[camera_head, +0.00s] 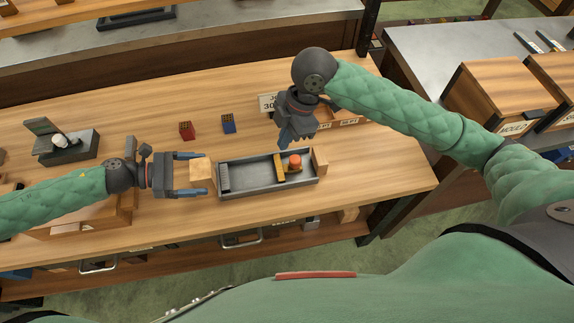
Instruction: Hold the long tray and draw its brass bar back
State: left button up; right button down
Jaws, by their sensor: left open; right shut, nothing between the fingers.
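The long grey tray (250,187) lies on the wooden bench, with a pale wooden block at its left end (203,168) and another at its right end (320,160). The brass bar (279,165) stands across the tray, right of its middle, beside an orange-red knob (295,161). My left gripper (206,174) is open, its fingers on either side of the left end block; I cannot tell whether they touch it. My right gripper (284,146) is shut and empty, pointing down above the tray's back edge, near the bar.
A small red block (186,130) and a blue block (229,123) stand behind the tray. A grey device (65,147) sits at the left. The bench right of the tray is clear (380,180).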

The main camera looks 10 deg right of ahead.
pick_arm(q)
jog(key=v, duration=0.9)
jog(key=shift+a, duration=0.35)
jog(key=shift+r, duration=0.15)
